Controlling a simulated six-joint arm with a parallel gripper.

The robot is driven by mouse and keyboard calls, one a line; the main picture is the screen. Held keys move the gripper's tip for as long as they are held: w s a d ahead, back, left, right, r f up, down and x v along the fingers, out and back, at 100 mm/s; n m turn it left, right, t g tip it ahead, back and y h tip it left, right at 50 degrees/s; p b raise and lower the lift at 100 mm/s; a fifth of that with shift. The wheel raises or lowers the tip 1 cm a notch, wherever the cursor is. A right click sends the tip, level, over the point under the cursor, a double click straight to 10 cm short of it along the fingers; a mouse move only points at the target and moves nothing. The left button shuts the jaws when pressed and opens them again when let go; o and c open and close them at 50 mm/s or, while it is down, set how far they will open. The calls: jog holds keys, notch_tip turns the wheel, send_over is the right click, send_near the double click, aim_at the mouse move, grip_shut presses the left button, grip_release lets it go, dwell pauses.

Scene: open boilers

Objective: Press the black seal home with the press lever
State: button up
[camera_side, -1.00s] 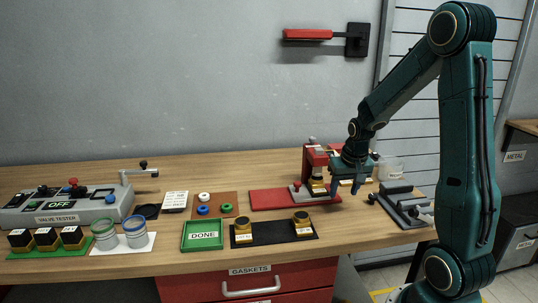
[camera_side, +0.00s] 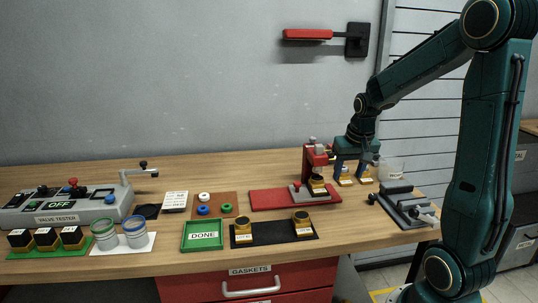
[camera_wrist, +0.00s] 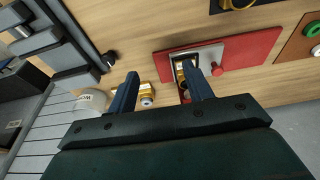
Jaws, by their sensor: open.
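The red press (camera_side: 315,160) stands on its red base plate (camera_side: 265,200), right of the bench middle. Its lever (camera_side: 312,142) is on top, with a dark knob. A brass valve body (camera_side: 318,192) with a black top (camera_side: 317,179) sits at the press; whether the black seal is fully seated cannot be told. My gripper (camera_side: 352,174) is open and empty, just right of the press and above the bench. In the wrist view its fingers (camera_wrist: 160,87) are spread, and the right one partly hides the press; the red plate (camera_wrist: 245,48) shows beyond.
Small labelled brass parts (camera_side: 346,181) stand right of the press, close to my fingers. A grey vice-like fixture (camera_side: 402,205) and a clear labelled cup (camera_side: 391,169) are further right. A black mat (camera_side: 272,232) with two brass bodies and a green DONE tray (camera_side: 188,246) lie in front.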

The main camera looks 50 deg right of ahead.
jog(key=v, duration=0.7)
jog(key=shift+r, duration=0.3)
jog(key=shift+a, duration=0.1)
jog(key=s+a+r+n+t+y, duration=0.1)
jog(key=s+a+n, duration=0.3)
jog(key=a, duration=0.6)
jog(key=s+a+r+n+t+y, duration=0.1)
jog(key=s+a+n, duration=0.4)
jog(key=a, duration=0.6)
jog(key=shift+a+t, duration=0.35)
jog(key=shift+t, duration=0.35)
